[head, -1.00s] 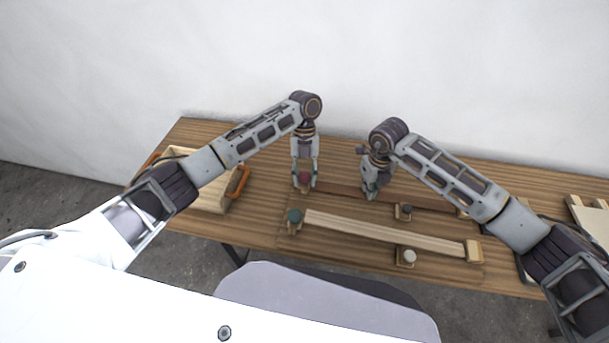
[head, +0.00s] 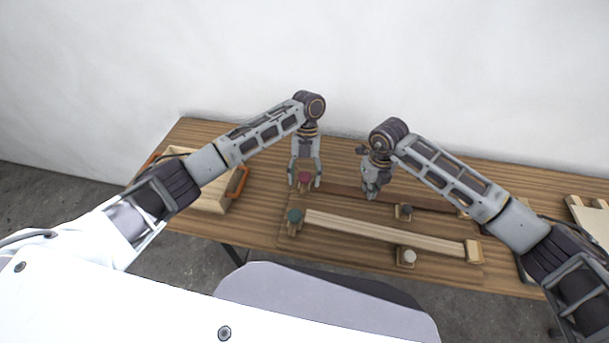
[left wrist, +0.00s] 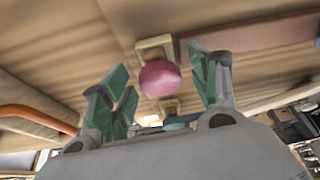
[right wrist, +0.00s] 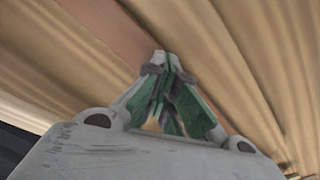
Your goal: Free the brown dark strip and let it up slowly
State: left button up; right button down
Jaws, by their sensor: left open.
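The brown dark strip (head: 429,202) lies along the back of a wooden board, behind a pale strip. A pink-red knob (head: 304,177) on a small wooden block is at its left end. My left gripper (head: 304,184) is open around this knob; in the left wrist view the knob (left wrist: 159,78) shows between the spread fingers, clear of both. The strip's end (left wrist: 250,45) is beside the knob there. My right gripper (head: 370,196) is shut, its fingertips together over the strip (right wrist: 108,32); I cannot tell whether they touch it. My right gripper hides part of the strip in the head view.
The pale strip (head: 380,231) lies in front, with a teal knob (head: 294,216) at its left end. A dark knob (head: 405,209) and a whitish knob (head: 409,257) stand at the strips' front sides. A wooden box (head: 212,196) with orange handles is at left.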

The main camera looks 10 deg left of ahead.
aim_at(305, 175)
pick_arm(q)
jog(key=shift+r, duration=0.1)
pick_arm(e)
jog(key=shift+s+f, duration=0.15)
jog(key=shift+f, duration=0.1)
pick_arm(q)
jog(key=shift+r, duration=3.4)
jog(key=shift+r+p, duration=0.7)
jog(key=shift+p, duration=0.05)
pick_arm(e)
jog(key=shift+r, duration=1.55)
pick_arm(q)
jog(key=shift+r+p, duration=0.9)
jog(key=shift+r, duration=0.05)
pick_arm(e)
jog(key=shift+w+r, duration=0.2)
jog(key=shift+r, duration=1.6)
pick_arm(q)
notch_tip(305, 175, up, 2)
jog(key=shift+r+p, duration=0.1)
jog(key=shift+p, duration=1)
pick_arm(e)
notch_tip(305, 175, up, 5)
jog(key=shift+f, duration=0.1)
